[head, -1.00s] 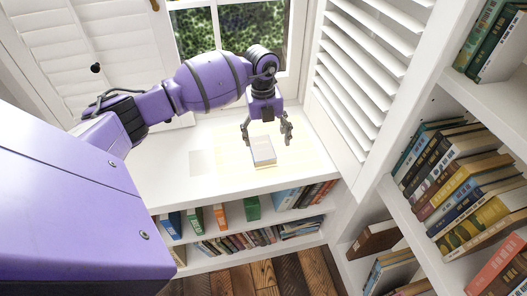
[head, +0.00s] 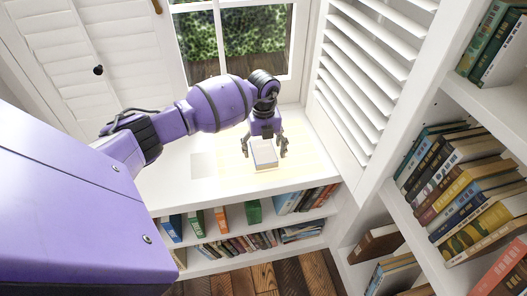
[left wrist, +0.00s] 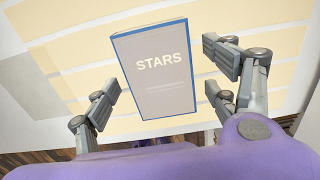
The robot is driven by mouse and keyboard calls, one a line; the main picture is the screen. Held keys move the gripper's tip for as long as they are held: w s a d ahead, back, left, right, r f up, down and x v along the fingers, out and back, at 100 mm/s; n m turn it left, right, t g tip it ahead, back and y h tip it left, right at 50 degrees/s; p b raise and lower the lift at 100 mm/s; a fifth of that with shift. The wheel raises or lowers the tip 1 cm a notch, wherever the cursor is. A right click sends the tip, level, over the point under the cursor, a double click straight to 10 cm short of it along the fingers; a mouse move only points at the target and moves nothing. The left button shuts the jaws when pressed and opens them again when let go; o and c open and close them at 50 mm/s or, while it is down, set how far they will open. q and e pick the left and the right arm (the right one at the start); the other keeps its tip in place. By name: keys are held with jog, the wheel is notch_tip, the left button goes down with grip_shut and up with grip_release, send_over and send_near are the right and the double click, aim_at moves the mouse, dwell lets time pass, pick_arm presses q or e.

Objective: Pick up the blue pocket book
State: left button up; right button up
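The blue pocket book (head: 264,156) lies flat on the white window-seat top. In the left wrist view the book (left wrist: 155,75) has a grey cover reading "STARS" with blue edges. My left gripper (head: 265,146) is open just above it, one finger on each side. In the left wrist view the fingers of this gripper (left wrist: 165,84) stand apart from the book's long sides, with a gap on both sides. Whether the fingertips touch the top is not clear. My right gripper is not in view.
The white top (head: 170,180) around the book is clear, with bright sunlight patches. A louvred shutter (head: 355,80) and a bookcase (head: 440,105) rise at right. Several books stand on shelves below the front edge. A window (head: 235,40) is behind.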

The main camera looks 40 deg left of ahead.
pick_arm(q)
jog(key=c, duration=1.1)
jog(key=shift+c, duration=0.2)
